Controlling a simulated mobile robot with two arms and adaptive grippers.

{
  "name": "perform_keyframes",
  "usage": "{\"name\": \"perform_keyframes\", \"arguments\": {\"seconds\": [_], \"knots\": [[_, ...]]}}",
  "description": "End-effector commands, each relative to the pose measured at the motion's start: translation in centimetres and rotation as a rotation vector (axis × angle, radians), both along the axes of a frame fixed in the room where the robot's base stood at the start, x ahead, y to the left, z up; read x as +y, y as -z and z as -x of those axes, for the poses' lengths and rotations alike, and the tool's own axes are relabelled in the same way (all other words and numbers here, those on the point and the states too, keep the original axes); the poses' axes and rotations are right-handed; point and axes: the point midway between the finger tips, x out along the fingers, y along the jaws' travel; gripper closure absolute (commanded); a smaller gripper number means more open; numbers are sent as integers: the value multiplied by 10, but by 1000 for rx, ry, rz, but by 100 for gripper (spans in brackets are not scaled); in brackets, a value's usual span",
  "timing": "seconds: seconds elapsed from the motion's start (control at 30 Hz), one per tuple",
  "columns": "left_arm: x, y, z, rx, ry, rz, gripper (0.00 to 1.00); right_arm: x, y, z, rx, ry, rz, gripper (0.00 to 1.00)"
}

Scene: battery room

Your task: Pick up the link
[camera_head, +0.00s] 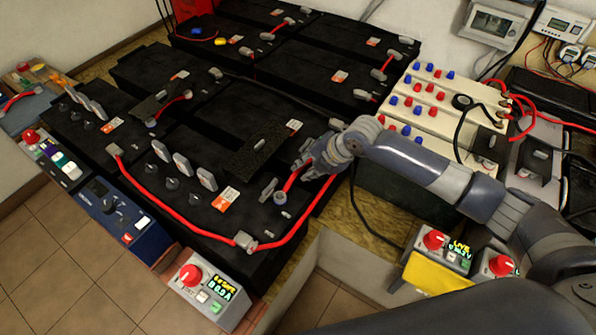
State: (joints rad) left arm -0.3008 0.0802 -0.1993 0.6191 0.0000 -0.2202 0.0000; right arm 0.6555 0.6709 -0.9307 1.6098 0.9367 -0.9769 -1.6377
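Several red links with grey end lugs lie on the black batteries, and I cannot tell which one is the task's link. A short red link (291,181) runs up under the fingers of my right gripper (312,164). My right gripper is low over the right end of the front battery (160,215); its fingers hide the upper end of this link. I cannot tell whether they are closed on it. A long red cable (180,219) runs along the battery's front edge and up to the right, near the same gripper. My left gripper is not in view.
More batteries (290,55) stand behind, with other red links (173,105). A cream unit with red and blue terminals (430,107) stands right of my gripper. Control boxes with red knobs (205,288) line the front. A yellow panel (437,274) is at lower right.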

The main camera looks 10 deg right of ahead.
Motion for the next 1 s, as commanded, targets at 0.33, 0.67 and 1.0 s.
{"name": "perform_keyframes", "arguments": {"seconds": [0.33, 0.67, 1.0], "knots": [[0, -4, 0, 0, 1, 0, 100, 13, 25, -12, -1, 1, 0, 78], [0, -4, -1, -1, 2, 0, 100, 13, 25, -12, -1, 0, -1, 100], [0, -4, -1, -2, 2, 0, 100, 13, 24, -12, -2, 1, -1, 100]]}}
